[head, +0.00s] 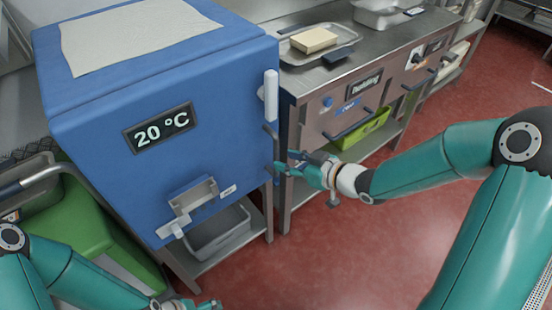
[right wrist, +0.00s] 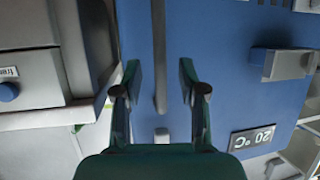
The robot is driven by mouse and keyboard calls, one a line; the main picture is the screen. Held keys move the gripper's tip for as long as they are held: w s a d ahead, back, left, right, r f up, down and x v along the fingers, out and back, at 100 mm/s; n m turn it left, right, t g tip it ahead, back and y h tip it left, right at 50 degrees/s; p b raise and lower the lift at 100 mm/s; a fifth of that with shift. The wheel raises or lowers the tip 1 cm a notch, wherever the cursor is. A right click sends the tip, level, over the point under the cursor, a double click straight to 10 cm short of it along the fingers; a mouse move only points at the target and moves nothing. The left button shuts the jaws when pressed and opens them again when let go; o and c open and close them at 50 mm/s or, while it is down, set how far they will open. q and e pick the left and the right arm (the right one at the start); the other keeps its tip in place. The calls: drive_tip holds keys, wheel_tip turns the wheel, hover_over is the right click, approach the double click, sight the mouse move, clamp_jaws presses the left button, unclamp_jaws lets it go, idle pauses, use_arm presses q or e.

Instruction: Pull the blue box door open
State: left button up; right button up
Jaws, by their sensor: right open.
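The blue box (head: 90,140) stands at the left in the head view, its door (head: 215,130) closed and showing a "20 °C" display (head: 160,127). A slim grey vertical handle (head: 270,140) is near the door's right edge. My right gripper (head: 283,162) is open at the handle's lower part. In the right wrist view the handle (right wrist: 159,55) runs between the spread fingers of this gripper (right wrist: 160,75), with a gap on both sides. My left gripper (head: 206,304) shows only in part at the bottom edge of the head view; its fingers are unclear.
A steel counter (head: 375,55) with a tray (head: 290,45) and a pale block (head: 313,40) stands right of the box. A green crate (head: 362,130) sits below it. A grey bin (head: 220,235) is under the box. Red floor (head: 310,260) in front is clear.

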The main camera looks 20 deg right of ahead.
sight(276, 157)
drive_tip(key=x, duration=0.5)
drive_tip(key=shift+r, duration=0.1)
clamp_jaws()
